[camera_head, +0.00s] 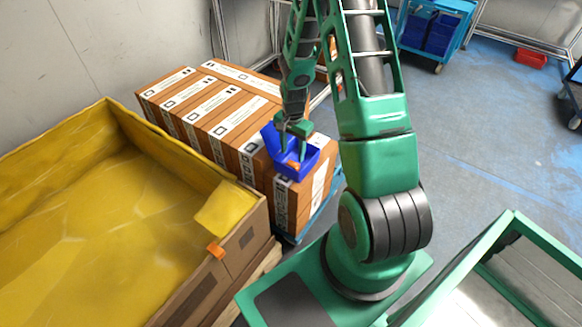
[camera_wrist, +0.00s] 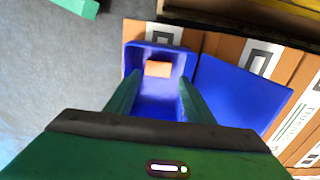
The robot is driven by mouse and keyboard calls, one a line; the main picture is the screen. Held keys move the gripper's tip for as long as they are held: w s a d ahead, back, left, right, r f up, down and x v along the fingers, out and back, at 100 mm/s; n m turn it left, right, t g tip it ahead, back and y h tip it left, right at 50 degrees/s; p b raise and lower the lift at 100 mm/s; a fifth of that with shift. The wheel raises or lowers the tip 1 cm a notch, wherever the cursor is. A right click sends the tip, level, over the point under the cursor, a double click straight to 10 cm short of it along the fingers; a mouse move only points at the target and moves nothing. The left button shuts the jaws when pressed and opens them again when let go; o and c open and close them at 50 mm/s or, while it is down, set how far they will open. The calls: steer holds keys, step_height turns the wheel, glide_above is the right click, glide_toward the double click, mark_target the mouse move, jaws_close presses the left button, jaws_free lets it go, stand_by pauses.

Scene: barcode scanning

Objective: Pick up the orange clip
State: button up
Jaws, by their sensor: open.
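One orange clip shows as a small orange block (camera_head: 293,165) inside an open blue bin (camera_head: 311,157) on the stacked boxes. In the wrist view this clip (camera_wrist: 158,68) lies at the far end of the bin (camera_wrist: 158,105), beyond my fingertips. My gripper (camera_head: 291,152) is open and empty, pointing down at the bin. In the wrist view its two fingers (camera_wrist: 158,84) are spread over the bin, apart from the clip. A second orange piece (camera_head: 217,250) sits on the edge of the yellow-lined box at the left.
Brown boxes (camera_head: 215,102) with white labels stand around and under the bin. A blue flap or panel (camera_wrist: 238,95) leans beside it. The large yellow-lined box (camera_head: 247,225) stands at left.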

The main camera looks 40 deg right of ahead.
mark_target(293, 163)
steer(key=shift+s+f, duration=0.15)
steer(key=shift+f, duration=2.5)
steer(key=shift+d, duration=0.1)
steer(key=c, duration=0.8)
